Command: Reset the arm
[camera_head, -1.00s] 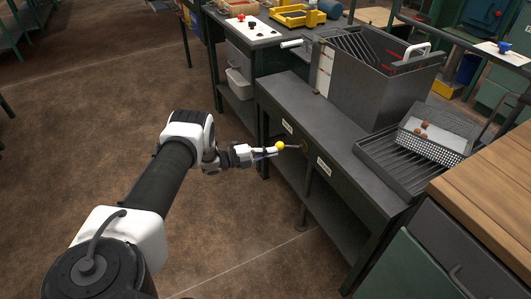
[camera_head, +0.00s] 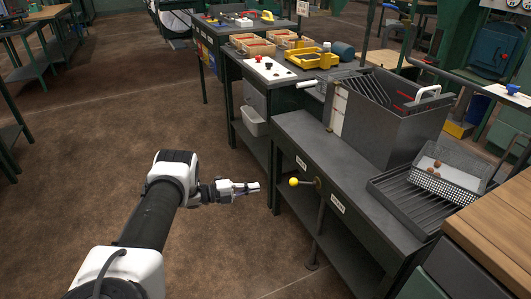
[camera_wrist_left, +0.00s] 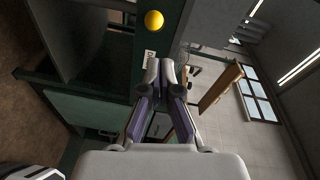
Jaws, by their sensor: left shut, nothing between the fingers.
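My left gripper (camera_head: 250,188) is shut and empty over the brown floor, left of the dark workbench. Its closed fingertips also show in the left wrist view (camera_wrist_left: 160,72). A lever with a yellow ball knob (camera_head: 294,182) sticks out from the bench front. The fingertips are apart from the knob, a short way to its left. The yellow knob also shows near the top of the left wrist view (camera_wrist_left: 154,20). My right gripper shows in neither view.
The dark workbench (camera_head: 300,130) carries a grey slotted metal box (camera_head: 400,125) and a perforated tray (camera_head: 450,180). A wooden-topped cabinet (camera_head: 500,220) stands at the right. Another bench with a white control panel (camera_head: 268,70) stands behind. The floor to the left is open.

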